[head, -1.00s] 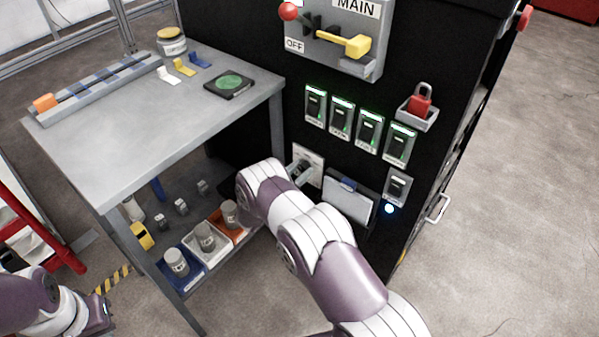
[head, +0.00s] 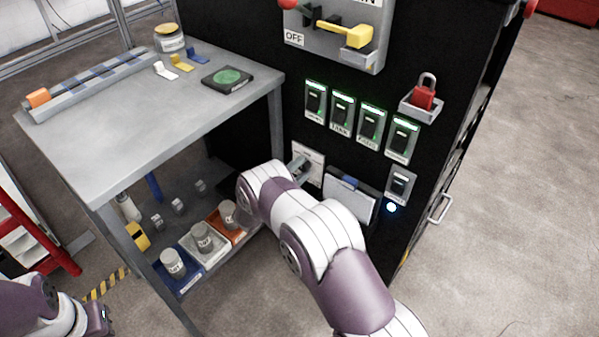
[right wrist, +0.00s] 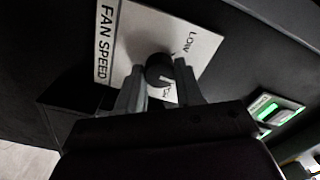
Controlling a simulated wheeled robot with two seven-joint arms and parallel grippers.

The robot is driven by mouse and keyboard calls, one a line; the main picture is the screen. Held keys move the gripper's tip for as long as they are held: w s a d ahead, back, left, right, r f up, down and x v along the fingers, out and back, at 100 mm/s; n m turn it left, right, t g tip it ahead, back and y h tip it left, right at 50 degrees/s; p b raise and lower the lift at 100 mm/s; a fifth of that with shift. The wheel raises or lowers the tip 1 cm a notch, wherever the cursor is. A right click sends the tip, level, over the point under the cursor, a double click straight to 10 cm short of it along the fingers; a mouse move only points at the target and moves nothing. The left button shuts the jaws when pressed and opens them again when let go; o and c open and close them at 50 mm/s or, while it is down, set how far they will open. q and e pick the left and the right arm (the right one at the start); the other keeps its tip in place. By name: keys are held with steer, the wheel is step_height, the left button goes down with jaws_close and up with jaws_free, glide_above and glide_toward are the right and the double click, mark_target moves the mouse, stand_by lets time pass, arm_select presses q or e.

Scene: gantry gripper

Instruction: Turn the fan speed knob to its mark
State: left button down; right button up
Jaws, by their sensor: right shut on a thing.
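The fan speed knob (right wrist: 158,68) is a round dark knob on a white plate (right wrist: 128,38) lettered FAN SPEED and LOW. A short white line shows near the knob's lower side; other lettering there is partly hidden. My right gripper (right wrist: 160,82) has one finger on each side of the knob and is shut on it. In the head view the plate (head: 316,160) shows on the black cabinet front, with my right gripper (head: 299,168) against it and the knob hidden. My left gripper (head: 101,318) is low at the left, far from the knob; its jaws are unclear.
Green-lit switches (head: 342,116) and a yellow-handled MAIN lever (head: 345,33) sit above the plate. A grey box (head: 350,198) is close on its right. A grey workbench (head: 150,115) stands left, with jars in trays on its lower shelf. Floor at the right is clear.

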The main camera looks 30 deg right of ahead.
steer(key=m, duration=0.2)
steer(key=m+b, duration=0.2)
steer(key=m, duration=0.1)
steer(key=shift+f+m, duration=0.25)
steer(key=shift+m, duration=0.05)
steer(key=m+b, duration=0.2)
steer(key=m, duration=0.3)
steer(key=shift+m, duration=0.3)
steer(key=o, duration=1)
steer(key=shift+r, duration=0.1)
steer(key=p+v, duration=0.2)
steer(key=v, duration=1)
steer(key=shift+s+a, duration=0.25)
steer(key=shift+a, duration=0.1)
